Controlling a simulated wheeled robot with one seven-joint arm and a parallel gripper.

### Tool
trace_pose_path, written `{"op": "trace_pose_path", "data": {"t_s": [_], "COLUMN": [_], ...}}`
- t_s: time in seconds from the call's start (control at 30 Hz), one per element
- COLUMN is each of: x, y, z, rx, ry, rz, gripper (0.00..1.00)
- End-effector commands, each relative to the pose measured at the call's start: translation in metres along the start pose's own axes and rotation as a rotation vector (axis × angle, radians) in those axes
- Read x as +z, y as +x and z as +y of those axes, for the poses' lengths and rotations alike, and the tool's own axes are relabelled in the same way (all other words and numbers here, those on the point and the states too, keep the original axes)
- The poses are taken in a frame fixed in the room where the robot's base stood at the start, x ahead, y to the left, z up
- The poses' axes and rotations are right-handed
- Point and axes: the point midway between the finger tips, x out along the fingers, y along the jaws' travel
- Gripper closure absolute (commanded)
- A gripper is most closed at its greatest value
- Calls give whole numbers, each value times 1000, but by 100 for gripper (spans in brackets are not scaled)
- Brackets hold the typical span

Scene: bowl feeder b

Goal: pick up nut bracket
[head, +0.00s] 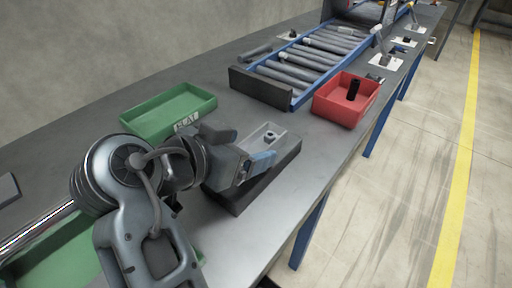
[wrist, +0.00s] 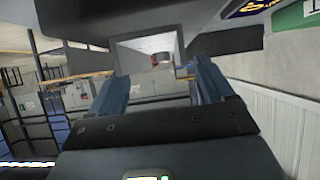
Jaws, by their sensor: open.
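A small grey part with a dark hole (head: 269,137), which looks like the nut bracket, sits in a light grey tray (head: 291,143) on a dark block on the table. My gripper (head: 254,164) is open, with its blue fingers at the near side of the tray. The part appears just beyond the fingers, not between them. In the wrist view the two blue fingers (wrist: 163,85) stand apart with a pale, box-like opening beyond them. A small dark and reddish thing shows in that opening; I cannot tell what it is. My gripper hides part of the tray.
A red bin (head: 338,114) holding a black cylinder stands behind and to the right. A green bin (head: 133,126) is to the left. A roller conveyor (head: 260,85) lies at the back. Small white plates (head: 386,62) line the far right edge. Bare table (head: 262,222) is in front.

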Motion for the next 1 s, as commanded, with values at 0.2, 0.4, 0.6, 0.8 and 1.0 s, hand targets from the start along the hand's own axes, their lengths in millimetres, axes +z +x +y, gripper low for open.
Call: {"op": "trace_pose_path", "data": {"t_s": [0.2, 0.4, 0.6, 0.8, 1.0], "x": [1, 1, 1, 1, 0], "y": [16, 16, 16, 15, 15], "z": [0, 0, 0, 0, 0], "rx": [1, 1, 1, 1, 0], "ry": [-1, -1, -1, -1, -1], "rz": [1, 1, 1, 0, 1], "gripper": [19, 20, 39, 58, 78]}}
